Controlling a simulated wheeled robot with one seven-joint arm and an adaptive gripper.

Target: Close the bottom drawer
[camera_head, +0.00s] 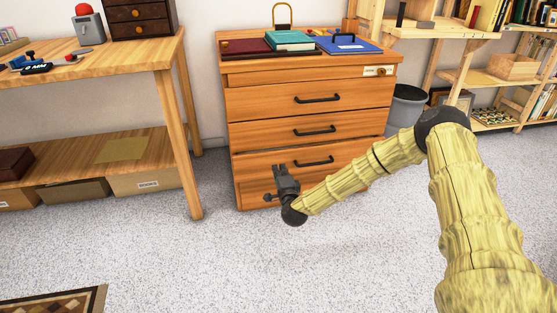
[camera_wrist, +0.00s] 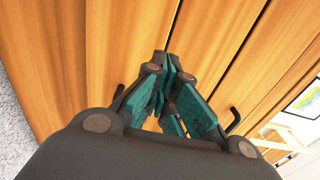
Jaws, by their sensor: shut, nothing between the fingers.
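The wooden cabinet (camera_head: 240,75) stands in the middle of the head view, with drawer fronts bearing dark bar handles. The bottom drawer (camera_head: 255,168) has its handle (camera_head: 314,161) on show to the right of my gripper. It seems nearly level with the cabinet front; I cannot tell exactly how far it stands out. My gripper (camera_head: 279,168) is shut and empty in front of the left part of the bottom drawer. In the wrist view the teal-padded fingers (camera_wrist: 167,62) meet close against the wooden fronts. Whether they touch the wood is unclear.
A wooden workbench (camera_head: 120,58) stands at the left, with boxes on its lower shelf. A dark grey bin (camera_head: 406,104) and wooden shelves (camera_head: 470,80) are at the right. Grey carpet in front is clear.

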